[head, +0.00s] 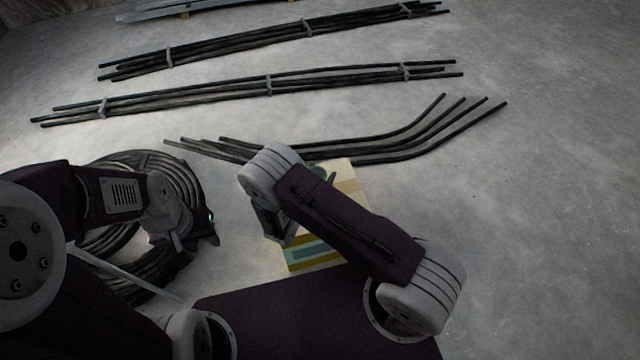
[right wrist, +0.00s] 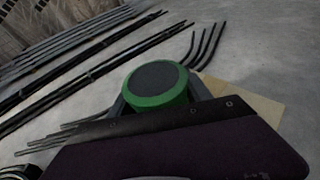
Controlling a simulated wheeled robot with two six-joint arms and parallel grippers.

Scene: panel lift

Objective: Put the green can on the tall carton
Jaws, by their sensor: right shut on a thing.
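The green can (right wrist: 155,86) has a dark top and sits between the fingers of my right gripper (right wrist: 158,102), which is shut on it. In the head view only a sliver of the green can (head: 318,172) shows behind my right arm. The tall carton (head: 350,183), tan with yellow and teal bands, stands under my right arm, largely covered by it. Its tan top (right wrist: 258,106) shows beside the can in the right wrist view. I cannot tell whether can and carton touch. My left gripper (head: 206,234) is over the cable coil; its jaws are unclear.
A coil of black cable (head: 190,175) lies on the concrete floor at the left. Bent black rods (head: 400,145) lie behind the carton, and strapped bundles of rods (head: 250,88) lie further back. The floor at the right is clear.

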